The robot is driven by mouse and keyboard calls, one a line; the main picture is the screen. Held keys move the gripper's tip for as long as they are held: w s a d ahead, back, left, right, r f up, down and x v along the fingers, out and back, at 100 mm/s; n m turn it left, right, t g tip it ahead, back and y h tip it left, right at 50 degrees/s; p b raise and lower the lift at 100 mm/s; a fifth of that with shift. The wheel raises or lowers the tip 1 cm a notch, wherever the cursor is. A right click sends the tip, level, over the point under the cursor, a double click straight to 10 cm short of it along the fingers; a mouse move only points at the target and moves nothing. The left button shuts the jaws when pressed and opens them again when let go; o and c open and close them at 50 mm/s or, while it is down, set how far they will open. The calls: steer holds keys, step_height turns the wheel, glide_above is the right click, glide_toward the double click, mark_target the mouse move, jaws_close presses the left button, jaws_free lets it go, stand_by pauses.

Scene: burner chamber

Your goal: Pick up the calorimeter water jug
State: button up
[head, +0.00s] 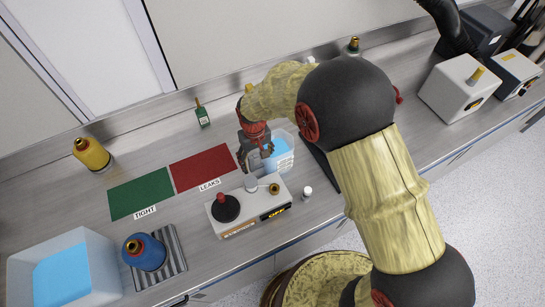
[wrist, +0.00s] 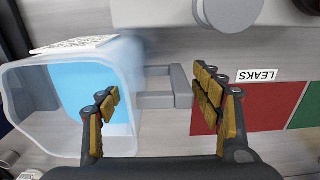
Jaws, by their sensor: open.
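The calorimeter water jug (head: 283,150) is a clear, open-topped container with blue water and a white label, standing on the bench right of the red mat. In the wrist view, the jug (wrist: 65,80) fills the left side, and its grey square handle (wrist: 180,85) points right. My gripper (head: 255,157) is open and empty at the jug's handle side. In the wrist view, my gripper (wrist: 157,90) has one finger in front of the jug and the other right of the handle. The handle shows between them. I cannot tell their height over it.
A burner unit (head: 248,208) with a black knob stands close in front of the jug, with a small white bottle (head: 307,193) beside it. The red LEAKS mat (head: 203,167) and green TIGHT mat (head: 140,193) lie bare. A water tub (head: 95,265) and blue cylinder (head: 144,252) are front left.

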mark_target(257, 166)
step_height(257, 166, down, 4)
steer(key=shift+s+a+f, duration=0.1)
steer(key=shift+f, duration=0.1)
steer(key=shift+c, duration=1)
steer(key=c, duration=1.5)
jaws_close()
steer(key=shift+r, duration=0.15)
